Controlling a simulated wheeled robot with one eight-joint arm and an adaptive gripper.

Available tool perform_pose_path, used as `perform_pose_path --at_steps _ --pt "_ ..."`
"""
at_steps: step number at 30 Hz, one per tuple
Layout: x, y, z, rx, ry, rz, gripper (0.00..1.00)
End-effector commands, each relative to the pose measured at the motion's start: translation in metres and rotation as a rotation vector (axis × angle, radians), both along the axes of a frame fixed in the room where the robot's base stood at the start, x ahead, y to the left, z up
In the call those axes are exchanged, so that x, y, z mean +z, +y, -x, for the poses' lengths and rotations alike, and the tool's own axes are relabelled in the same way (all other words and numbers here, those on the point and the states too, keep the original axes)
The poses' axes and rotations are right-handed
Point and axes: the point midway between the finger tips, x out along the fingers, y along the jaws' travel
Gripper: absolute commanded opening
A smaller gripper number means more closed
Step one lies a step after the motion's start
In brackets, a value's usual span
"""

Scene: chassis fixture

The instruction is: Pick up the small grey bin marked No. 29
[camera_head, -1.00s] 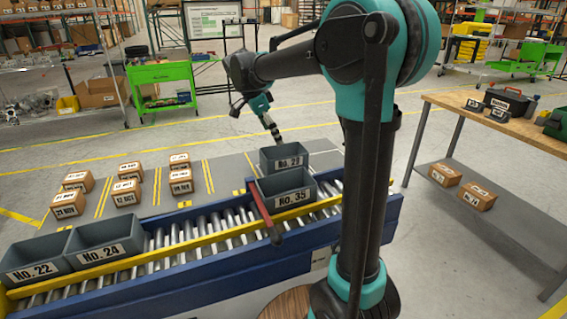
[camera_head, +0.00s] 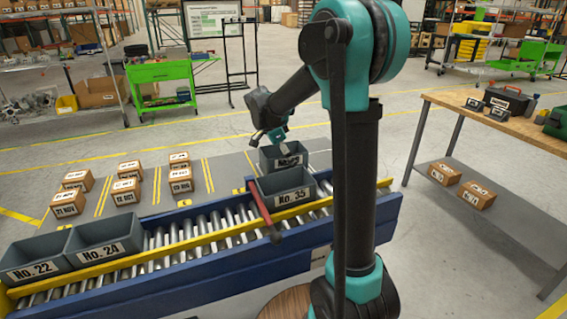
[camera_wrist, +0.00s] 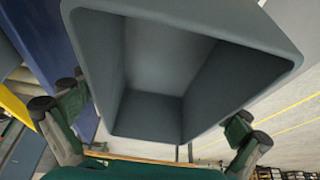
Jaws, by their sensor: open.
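A small grey bin (camera_head: 295,162) stands behind the bin marked No. 35, at the far side of the conveyor. Its label is too blurred to read surely and my gripper partly covers its top. My gripper (camera_head: 284,145) is at this bin's rim in the head view. In the wrist view a grey bin (camera_wrist: 225,95) fills the middle with its open, empty inside facing the camera. My gripper (camera_wrist: 157,110) is open there, with one finger at each side of the bin's lower part. I cannot tell whether the fingers touch it.
The grey bin No. 35 (camera_head: 272,199) sits close in front on the conveyor (camera_head: 195,225), beside a red bar (camera_head: 262,214). Bins No. 24 (camera_head: 103,241) and No. 22 (camera_head: 33,262) are at the left end.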

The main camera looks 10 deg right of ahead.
Motion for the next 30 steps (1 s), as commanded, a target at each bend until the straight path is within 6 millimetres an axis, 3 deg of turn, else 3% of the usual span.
perform_pose_path --at_steps 7,19,30 --pt "-0.0015 -0.0007 -0.0002 0.000 0.000 0.000 1.00" --pt "-0.0015 -0.0006 -0.0002 0.000 0.000 0.000 0.50" --pt "0.0039 -0.0006 -0.0003 0.000 0.000 0.000 0.50"
